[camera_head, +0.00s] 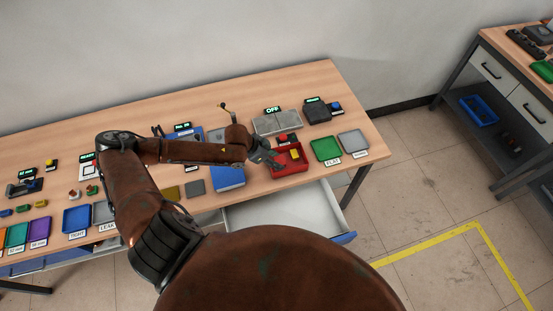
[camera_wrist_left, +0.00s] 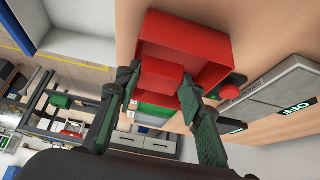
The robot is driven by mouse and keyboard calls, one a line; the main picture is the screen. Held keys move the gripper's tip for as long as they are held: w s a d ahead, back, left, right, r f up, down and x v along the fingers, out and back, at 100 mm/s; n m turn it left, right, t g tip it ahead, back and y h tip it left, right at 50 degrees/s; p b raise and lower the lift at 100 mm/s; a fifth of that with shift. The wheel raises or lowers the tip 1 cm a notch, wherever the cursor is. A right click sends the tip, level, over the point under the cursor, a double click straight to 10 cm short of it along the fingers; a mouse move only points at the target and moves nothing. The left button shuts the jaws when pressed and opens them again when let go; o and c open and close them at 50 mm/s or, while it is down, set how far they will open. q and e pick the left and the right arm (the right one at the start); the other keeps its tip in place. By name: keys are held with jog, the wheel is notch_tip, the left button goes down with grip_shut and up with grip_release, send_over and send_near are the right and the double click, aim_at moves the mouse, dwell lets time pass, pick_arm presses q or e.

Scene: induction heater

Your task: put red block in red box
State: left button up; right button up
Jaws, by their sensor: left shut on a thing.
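The red box (camera_head: 292,171) is an open-topped tray near the front edge of the table, and it fills the upper middle of the left wrist view (camera_wrist_left: 190,30). My left gripper (camera_head: 272,160) is at the left part of the box. In the left wrist view my left gripper (camera_wrist_left: 160,88) is shut on the red block (camera_wrist_left: 161,75), which lies between its two fingers. The block appears against the box opening; I cannot tell whether it touches the floor of the box. In the head view the gripper hides the block. My right gripper is not in view.
A yellow piece (camera_head: 295,154) shows in the red box. A green tray (camera_head: 325,149) and a grey tray (camera_head: 353,144) stand to its right. A grey heater unit marked OFF (camera_head: 277,122) is behind, and an open drawer (camera_head: 290,208) juts out below the table edge.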

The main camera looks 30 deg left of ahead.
pick_arm(q)
jog(key=o, duration=1.2)
jog(key=shift+f, duration=0.1)
jog(key=shift+o, duration=0.2)
jog(key=v, duration=1.2)
jog(key=shift+f, duration=0.1)
